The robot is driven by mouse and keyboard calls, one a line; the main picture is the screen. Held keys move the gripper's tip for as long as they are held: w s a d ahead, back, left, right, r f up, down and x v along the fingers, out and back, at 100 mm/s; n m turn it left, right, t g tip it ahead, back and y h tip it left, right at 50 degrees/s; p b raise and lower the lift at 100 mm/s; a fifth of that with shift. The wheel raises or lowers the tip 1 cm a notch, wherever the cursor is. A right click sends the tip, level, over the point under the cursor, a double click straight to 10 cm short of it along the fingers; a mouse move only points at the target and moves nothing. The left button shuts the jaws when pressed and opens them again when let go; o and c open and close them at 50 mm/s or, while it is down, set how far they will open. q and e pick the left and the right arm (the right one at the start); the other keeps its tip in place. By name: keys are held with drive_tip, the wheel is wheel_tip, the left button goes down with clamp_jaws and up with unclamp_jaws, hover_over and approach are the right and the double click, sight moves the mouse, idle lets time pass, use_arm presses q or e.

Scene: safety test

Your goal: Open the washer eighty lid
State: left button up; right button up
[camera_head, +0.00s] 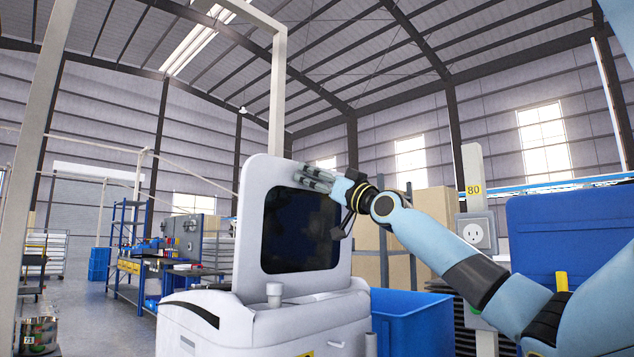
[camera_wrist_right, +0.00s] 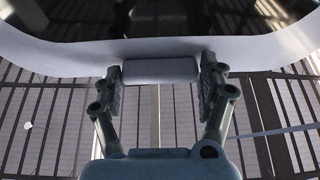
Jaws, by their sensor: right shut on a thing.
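The white washer (camera_head: 270,322) stands at centre in the head view. Its lid (camera_head: 251,215), white with a dark window, stands raised and near upright. My right gripper (camera_head: 320,188) is at the lid's upper right side, reaching in from the right. In the right wrist view the right gripper (camera_wrist_right: 161,72) has its fingers on both sides of a pale tab (camera_wrist_right: 161,71) at the lid's rim, shut on it. The dark window of the lid shows above the tab. My left gripper is not in view.
A blue bin (camera_head: 412,322) stands right of the washer. Cardboard boxes (camera_head: 432,205) are behind. Blue shelving and a workbench (camera_head: 160,268) stand at left, with open floor before them.

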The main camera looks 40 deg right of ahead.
drive_tip(key=o, duration=1.7)
wheel_tip(320, 180, up, 10)
drive_tip(key=shift+f, duration=0.1)
